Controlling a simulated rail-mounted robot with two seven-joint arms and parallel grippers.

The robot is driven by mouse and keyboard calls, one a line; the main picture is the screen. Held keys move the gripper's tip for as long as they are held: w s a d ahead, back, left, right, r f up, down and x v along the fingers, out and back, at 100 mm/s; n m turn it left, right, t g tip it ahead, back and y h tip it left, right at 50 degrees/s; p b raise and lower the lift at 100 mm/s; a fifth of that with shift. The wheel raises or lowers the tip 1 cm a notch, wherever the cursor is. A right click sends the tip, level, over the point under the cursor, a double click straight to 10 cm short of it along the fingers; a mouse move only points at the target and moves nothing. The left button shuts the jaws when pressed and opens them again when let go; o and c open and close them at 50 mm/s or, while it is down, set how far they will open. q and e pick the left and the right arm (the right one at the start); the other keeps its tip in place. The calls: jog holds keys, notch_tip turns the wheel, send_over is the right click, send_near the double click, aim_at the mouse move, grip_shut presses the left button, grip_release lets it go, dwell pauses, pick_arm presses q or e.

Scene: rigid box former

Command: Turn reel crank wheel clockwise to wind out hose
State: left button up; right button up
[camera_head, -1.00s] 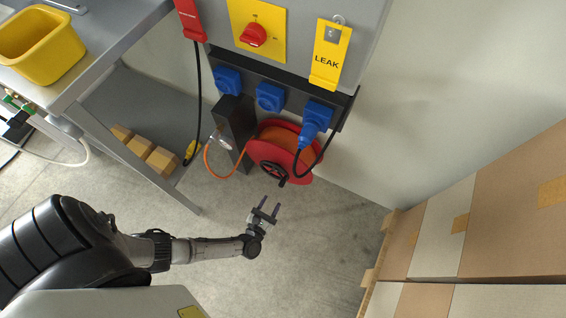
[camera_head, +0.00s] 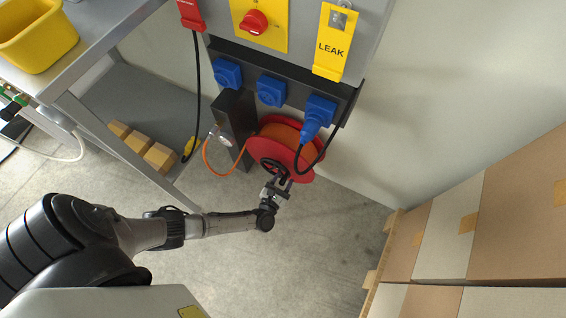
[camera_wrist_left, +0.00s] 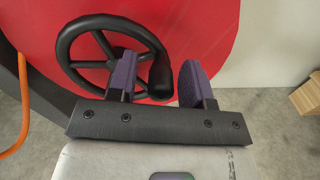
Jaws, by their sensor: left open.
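The red hose reel (camera_head: 308,172) with orange hose (camera_head: 285,134) stands on the floor below the electrical panel. Its black crank wheel (camera_head: 268,166) is on the side facing me; in the left wrist view the spoked wheel (camera_wrist_left: 84,66) shows against the red disc, with a black handle knob (camera_wrist_left: 161,77) at its right. My left gripper (camera_head: 283,180) is at the wheel's lower right. In the wrist view its purple fingers (camera_wrist_left: 158,80) are apart, one on each side of the knob, the left one overlapping the wheel. Whether they touch the knob I cannot tell. My right gripper is not in view.
A dark post (camera_head: 234,118) stands left of the reel. A blue plug (camera_head: 315,118) with a hanging black cable is close above it. A grey workbench (camera_head: 95,60) with small boxes on its lower shelf is at left; stacked cartons (camera_head: 437,230) are at right.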

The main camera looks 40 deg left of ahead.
pick_arm(q)
jog(key=shift+c, duration=0.3)
grip_shut()
jog(key=shift+f, duration=0.1)
